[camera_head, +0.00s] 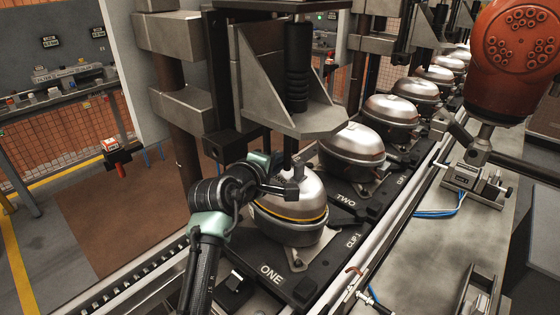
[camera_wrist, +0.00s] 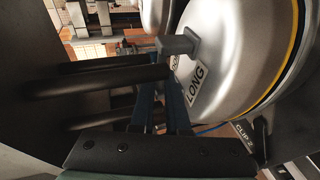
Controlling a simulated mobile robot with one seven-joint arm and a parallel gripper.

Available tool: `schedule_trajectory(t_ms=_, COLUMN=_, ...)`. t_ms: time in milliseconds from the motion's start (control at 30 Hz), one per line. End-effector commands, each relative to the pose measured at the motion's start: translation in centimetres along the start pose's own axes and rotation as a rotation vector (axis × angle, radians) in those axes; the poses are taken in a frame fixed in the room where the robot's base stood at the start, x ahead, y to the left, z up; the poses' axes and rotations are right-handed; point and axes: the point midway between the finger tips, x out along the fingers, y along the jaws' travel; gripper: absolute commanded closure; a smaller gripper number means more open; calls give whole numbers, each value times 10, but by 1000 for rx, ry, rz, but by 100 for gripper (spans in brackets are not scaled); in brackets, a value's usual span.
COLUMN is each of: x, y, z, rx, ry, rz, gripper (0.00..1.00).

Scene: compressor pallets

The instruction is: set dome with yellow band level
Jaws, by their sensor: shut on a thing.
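The dome with the yellow band (camera_head: 309,190) sits on the dark lower shell (camera_head: 290,235) at the pallet marked ONE. My gripper (camera_head: 284,187) reaches in from the left at the dome's upper part. In the wrist view the silver dome (camera_wrist: 235,45) fills the upper right, with a LONG label and its yellow band at the right. My gripper (camera_wrist: 163,95) is shut beside the label, by a grey stub (camera_wrist: 178,45) on the dome; the exact contact is partly hidden. I cannot tell clearly whether the dome sits level.
A press column with a black cylinder (camera_head: 298,65) stands right above and behind the dome. A second dome (camera_head: 352,150) sits at pallet TWO, with several more in line behind. An orange robot arm (camera_head: 512,55) hangs at the upper right. A conveyor rail runs along the right.

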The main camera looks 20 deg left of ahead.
Motion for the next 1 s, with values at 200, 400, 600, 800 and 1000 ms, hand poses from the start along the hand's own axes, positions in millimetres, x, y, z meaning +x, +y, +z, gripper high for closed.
schedule_trajectory(t_ms=200, x=0, y=1, z=0, rx=1, ry=2, rz=10, gripper=100)
schedule_trajectory(t_ms=400, x=1, y=-1, z=0, rx=1, ry=2, rz=10, gripper=100)
schedule_trajectory(t_ms=600, x=2, y=-4, z=0, rx=2, ry=2, rz=10, gripper=100)
schedule_trajectory(t_ms=800, x=2, y=-5, z=0, rx=2, ry=3, rz=10, gripper=100)
schedule_trajectory(t_ms=1000, x=2, y=-5, z=0, rx=2, ry=2, rz=9, gripper=69)
